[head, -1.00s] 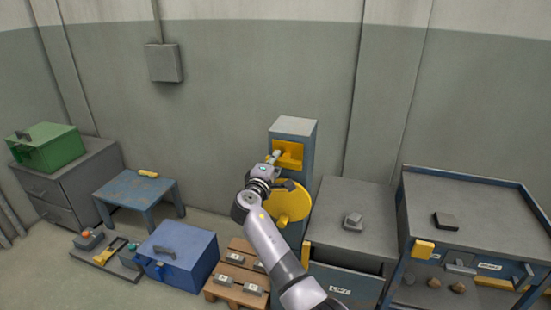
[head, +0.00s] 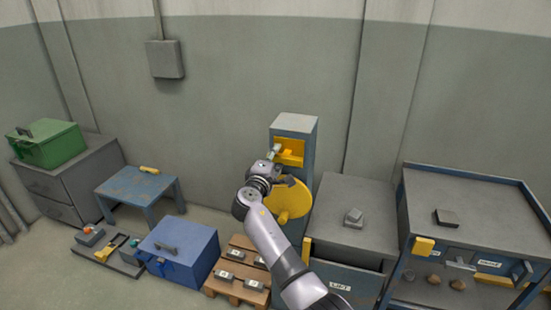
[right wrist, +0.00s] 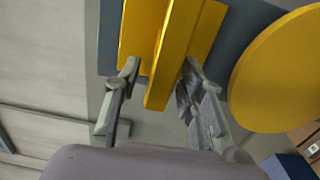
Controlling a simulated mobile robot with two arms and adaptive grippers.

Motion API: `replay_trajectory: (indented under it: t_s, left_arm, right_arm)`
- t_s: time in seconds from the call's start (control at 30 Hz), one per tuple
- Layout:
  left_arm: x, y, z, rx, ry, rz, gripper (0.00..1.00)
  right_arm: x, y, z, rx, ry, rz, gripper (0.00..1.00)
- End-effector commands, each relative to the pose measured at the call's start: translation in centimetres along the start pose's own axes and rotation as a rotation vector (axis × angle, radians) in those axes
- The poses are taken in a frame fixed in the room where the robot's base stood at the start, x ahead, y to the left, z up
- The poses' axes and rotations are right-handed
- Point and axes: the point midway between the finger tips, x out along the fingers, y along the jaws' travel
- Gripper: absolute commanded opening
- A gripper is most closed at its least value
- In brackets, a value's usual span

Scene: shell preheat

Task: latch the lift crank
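A blue-grey post (head: 296,124) with a grey top stands against the wall. A yellow plate with a projecting bar (head: 291,152) is on its upper front, and a large yellow disc (head: 289,199) is below. Which of these is the lift crank I cannot tell for sure. My right gripper (head: 275,151) is at the yellow plate. In the right wrist view, the fingers of my right gripper (right wrist: 160,78) are apart on either side of the yellow bar (right wrist: 173,50), with a gap showing on the left. The yellow disc (right wrist: 285,75) is at the right. My left gripper is not in view.
A grey cabinet (head: 352,240) and a blue workbench (head: 470,200) stand to the right. A wooden pallet (head: 226,287) with grey blocks, a blue box (head: 180,250) and a blue stool (head: 135,187) are to the left. Some floor is clear at lower left.

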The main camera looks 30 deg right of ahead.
Motion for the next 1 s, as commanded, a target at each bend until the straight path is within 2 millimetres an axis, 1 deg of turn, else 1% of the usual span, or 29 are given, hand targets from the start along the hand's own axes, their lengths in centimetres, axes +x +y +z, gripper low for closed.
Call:
replay_trajectory:
  t_s: [0.27, 0.37, 0.47, 0.53, 0.7, 0.8, 0.9, 1.0]
  left_arm:
    - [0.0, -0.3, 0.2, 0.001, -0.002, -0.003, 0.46]
    - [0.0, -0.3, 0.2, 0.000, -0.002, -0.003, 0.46]
    - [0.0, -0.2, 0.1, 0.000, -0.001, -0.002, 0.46]
    - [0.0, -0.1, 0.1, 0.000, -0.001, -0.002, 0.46]
    - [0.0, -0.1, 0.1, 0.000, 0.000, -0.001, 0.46]
    - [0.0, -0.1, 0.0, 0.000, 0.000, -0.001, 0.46]
    - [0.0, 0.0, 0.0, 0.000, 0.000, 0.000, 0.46]
    - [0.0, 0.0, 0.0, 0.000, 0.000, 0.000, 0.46]
  right_arm:
    - [-0.1, -0.1, 0.0, 0.001, -0.001, -0.002, 0.38]
    - [-0.6, -0.2, 0.0, 0.001, 0.000, -0.002, 0.38]
    - [-1.9, -0.2, -0.1, 0.002, 0.002, -0.002, 0.38]
    - [-3.2, -0.2, 0.0, 0.003, 0.001, -0.003, 0.38]
    - [-7.0, -0.2, -0.1, 0.003, 0.003, -0.004, 0.38]
    - [-8.9, -0.2, 0.0, 0.003, 0.001, -0.003, 0.38]
    - [-10.5, -0.1, 0.0, 0.002, 0.001, -0.003, 0.38]
    - [-11.4, -0.1, 0.0, 0.001, 0.000, -0.001, 0.38]
